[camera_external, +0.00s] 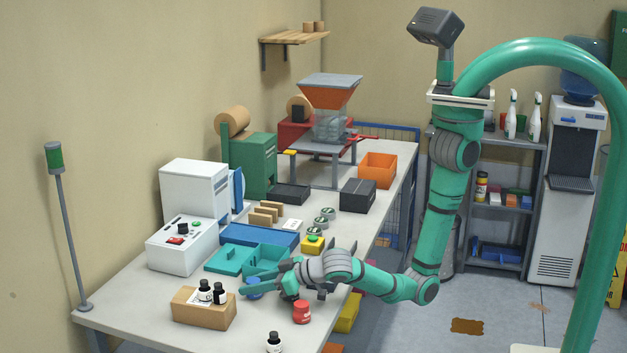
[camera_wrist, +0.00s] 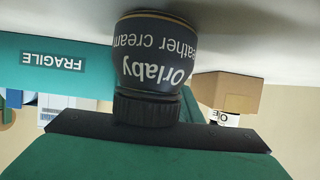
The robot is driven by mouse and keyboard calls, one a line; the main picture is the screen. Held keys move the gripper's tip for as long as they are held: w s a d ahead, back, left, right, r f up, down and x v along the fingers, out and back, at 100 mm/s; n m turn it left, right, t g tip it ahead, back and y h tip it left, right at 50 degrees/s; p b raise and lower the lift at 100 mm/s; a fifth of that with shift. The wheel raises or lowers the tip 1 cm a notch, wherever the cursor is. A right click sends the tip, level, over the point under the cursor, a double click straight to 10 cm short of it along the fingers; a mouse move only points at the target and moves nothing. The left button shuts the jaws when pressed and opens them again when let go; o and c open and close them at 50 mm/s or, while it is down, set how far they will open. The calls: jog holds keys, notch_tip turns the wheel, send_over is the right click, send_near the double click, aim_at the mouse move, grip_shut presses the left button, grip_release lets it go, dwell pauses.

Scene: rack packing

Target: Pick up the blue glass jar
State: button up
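The blue glass jar (camera_external: 254,287) stands on the table's front part, partly hidden by my gripper. In the wrist view, which is upside down, the jar (camera_wrist: 155,62) is dark navy with a black ribbed lid and a label reading "Orlaby leather cream". My gripper (camera_external: 268,290) is low over the table at the jar, with green fingers that look spread. In the wrist view a dark edge of my gripper and a green part lie right by the lid. I see no grip around the jar; whether a finger touches it is unclear.
A cardboard box (camera_external: 203,310) with black bottles is left of the jar. A red jar (camera_external: 302,312) and a black bottle (camera_external: 274,342) stand toward the front edge. A teal open box (camera_external: 266,262) is just behind; a teal face marked FRAGILE (camera_wrist: 55,62) shows in the wrist view.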

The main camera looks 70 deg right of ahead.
jog(key=c, duration=0.4)
jog(key=shift+r, duration=0.1)
